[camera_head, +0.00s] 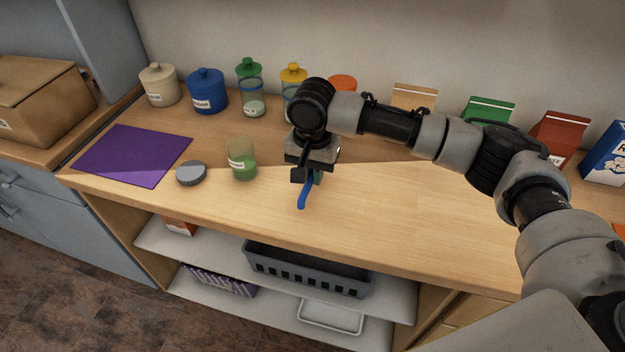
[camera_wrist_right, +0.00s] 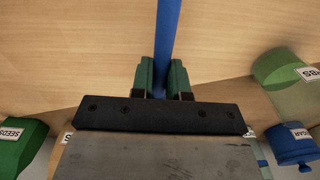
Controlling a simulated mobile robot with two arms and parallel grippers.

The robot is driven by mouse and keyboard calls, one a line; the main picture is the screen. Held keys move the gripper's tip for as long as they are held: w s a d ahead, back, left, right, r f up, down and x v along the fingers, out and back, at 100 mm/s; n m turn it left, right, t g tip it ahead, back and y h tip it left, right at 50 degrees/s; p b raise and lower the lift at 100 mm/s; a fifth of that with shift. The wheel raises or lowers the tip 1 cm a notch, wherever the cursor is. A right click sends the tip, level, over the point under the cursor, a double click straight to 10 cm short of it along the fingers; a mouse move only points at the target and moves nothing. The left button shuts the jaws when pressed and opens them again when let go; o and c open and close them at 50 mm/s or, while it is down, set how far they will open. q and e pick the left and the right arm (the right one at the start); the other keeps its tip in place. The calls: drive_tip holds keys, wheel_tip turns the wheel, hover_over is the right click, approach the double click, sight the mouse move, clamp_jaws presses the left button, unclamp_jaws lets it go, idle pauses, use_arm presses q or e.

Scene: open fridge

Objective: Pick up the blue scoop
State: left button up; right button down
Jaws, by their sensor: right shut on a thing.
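The blue scoop (camera_head: 303,197) shows in the head view as a short blue piece below my right gripper, above the wooden counter near its front edge. In the right wrist view its blue handle (camera_wrist_right: 169,32) runs from the top edge down between the green fingers. My right gripper (camera_head: 312,178) is shut on this handle, and it also shows in the right wrist view (camera_wrist_right: 163,80). The rest of the scoop is hidden, and I cannot tell whether it touches the counter. My left gripper is not in view.
Lidded jars and several packets line the wall. The counter's (camera_head: 420,215) front right is clear. A grey basket (camera_head: 305,271) sits below.

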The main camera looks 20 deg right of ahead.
drive_tip(key=s+d+r, duration=0.7)
drive_tip(key=s+r, duration=0.1)
drive_tip(key=s, duration=0.1)
drive_tip(key=shift+s, duration=0.15)
drive_tip(key=shift+p, duration=0.3)
